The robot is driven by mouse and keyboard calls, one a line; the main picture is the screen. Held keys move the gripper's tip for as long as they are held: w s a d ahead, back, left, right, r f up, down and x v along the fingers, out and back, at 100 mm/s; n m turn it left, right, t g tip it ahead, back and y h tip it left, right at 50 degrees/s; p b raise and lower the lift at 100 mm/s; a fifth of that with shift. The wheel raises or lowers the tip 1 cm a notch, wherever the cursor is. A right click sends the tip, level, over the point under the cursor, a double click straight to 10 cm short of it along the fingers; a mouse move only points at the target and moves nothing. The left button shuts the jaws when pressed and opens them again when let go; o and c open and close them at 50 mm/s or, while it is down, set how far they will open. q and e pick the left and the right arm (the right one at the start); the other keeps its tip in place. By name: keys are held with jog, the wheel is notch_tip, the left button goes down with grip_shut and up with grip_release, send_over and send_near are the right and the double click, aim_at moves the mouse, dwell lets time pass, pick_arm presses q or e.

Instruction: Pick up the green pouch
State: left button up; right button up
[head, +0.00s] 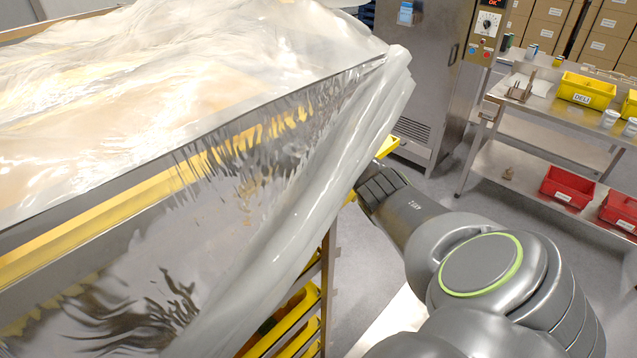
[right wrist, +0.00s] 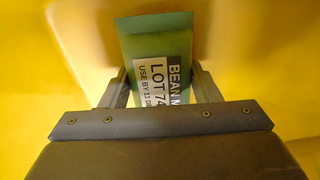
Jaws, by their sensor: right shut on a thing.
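The green pouch (right wrist: 155,42) shows in the right wrist view, with a white label reading "BEAN M", "LOT 74" and "USE BY 11", partly cut off. My right gripper (right wrist: 161,78) is shut on the pouch, one finger at each side of it. The pouch's lower end is hidden behind the gripper body. Yellow walls (right wrist: 50,60) surround the pouch and gripper. In the head view my right arm reaches in from the right to the edge of a clear plastic sheet (head: 300,200). The fingers and pouch are hidden there. My left gripper is out of view.
The plastic sheet drapes over a rack with yellow trays (head: 292,322) beneath it. A steel machine (head: 425,75) stands behind. At right, a steel table holds a yellow "DELI" bin (head: 587,90), with red bins (head: 567,188) on its lower shelf. Grey floor lies between.

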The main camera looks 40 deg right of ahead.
aim_at(320, 178)
jog(key=shift+c, duration=0.9)
jog(key=shift+w+r, duration=0.1)
jog(key=shift+r, duration=0.1)
notch_tip(320, 178, up, 9)
jog(key=b, duration=0.3)
jog(key=shift+b, duration=0.3)
notch_tip(320, 178, up, 9)
jog(key=p, duration=0.6)
jog(key=shift+f, duration=0.15)
